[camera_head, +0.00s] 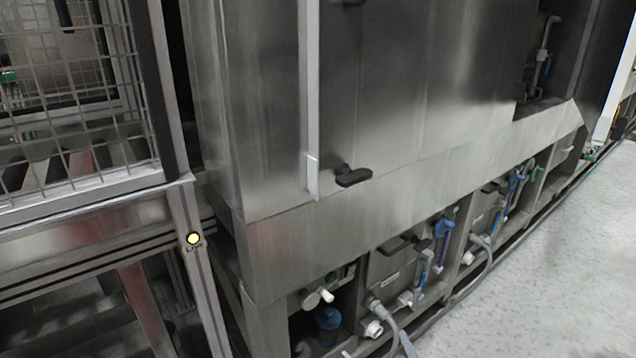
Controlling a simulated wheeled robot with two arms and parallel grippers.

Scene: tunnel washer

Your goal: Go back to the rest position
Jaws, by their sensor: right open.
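Neither of my grippers shows in the head view, and no part of my arms can be made out. A large stainless steel washer (400,120) fills the middle of the view. A black handle (353,176) sticks out from its lower front, beside a pale vertical strip (309,90).
Hoses (398,325) and blue-handled valves (444,228) line the machine's base. The grey speckled floor (550,290) at the right is clear.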

